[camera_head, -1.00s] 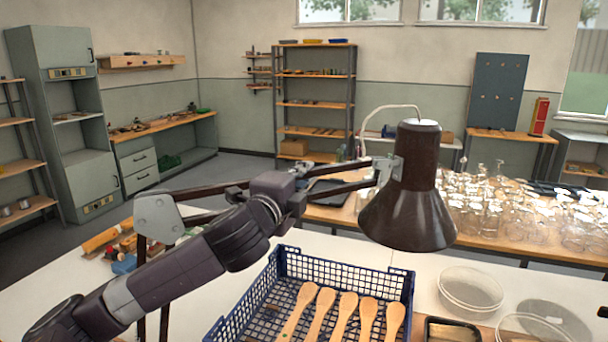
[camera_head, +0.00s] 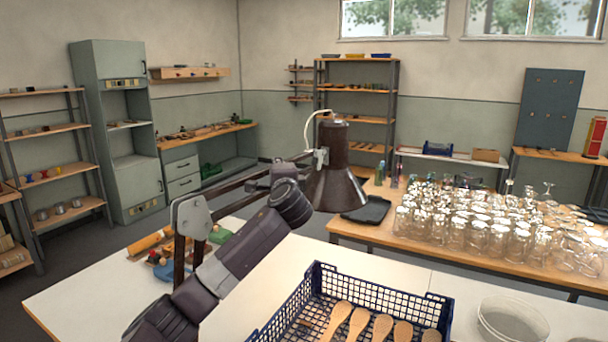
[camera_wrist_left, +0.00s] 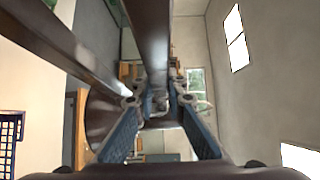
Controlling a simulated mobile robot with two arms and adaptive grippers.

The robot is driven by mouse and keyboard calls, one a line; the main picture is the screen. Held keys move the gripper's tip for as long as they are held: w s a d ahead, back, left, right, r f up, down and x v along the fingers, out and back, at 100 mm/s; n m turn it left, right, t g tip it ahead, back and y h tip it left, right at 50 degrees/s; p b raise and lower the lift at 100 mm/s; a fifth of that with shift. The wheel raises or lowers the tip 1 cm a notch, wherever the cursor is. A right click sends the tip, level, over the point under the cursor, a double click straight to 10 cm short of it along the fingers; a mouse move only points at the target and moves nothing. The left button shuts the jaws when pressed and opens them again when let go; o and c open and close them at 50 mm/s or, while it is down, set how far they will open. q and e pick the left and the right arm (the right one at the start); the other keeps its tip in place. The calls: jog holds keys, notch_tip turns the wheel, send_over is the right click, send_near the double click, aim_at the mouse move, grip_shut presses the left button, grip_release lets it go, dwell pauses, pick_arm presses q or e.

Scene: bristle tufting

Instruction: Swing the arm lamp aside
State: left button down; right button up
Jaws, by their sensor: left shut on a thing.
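The dark brown arm lamp (camera_head: 337,182) stands at the back of the white table in the head view, its cone shade pointing down behind the blue crate. Its jointed arm (camera_head: 238,183) runs left to a grey bracket. My left gripper (camera_wrist_left: 157,100) is shut on the lamp's arm close to the shade, with blue-grey fingers on both sides in the left wrist view. The dark shade (camera_wrist_left: 104,115) also shows there, left of the fingers. In the head view my own wrist hides most of the grip. My right gripper is not in view.
The blue crate (camera_head: 440,312) holds several wooden brush handles (camera_head: 358,322). Clear round dishes (camera_head: 510,322) stand to its right. Small coloured items (camera_head: 150,243) lie at the table's left. A wooden bench (camera_head: 347,228) behind carries many glass jars (camera_head: 480,225).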

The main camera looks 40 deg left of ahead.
aim_at(263, 175)
pick_arm(q)
jog(key=s+a+n+g+y, duration=0.2)
jog(key=a+g, duration=0.1)
jog(key=a, duration=0.5)
jog(key=c, duration=1.9)
grip_release()
jog(key=shift+c, duration=0.2)
jog(key=v, duration=1.2)
jog(key=shift+w, duration=0.1)
jog(key=shift+d+f, duration=0.1)
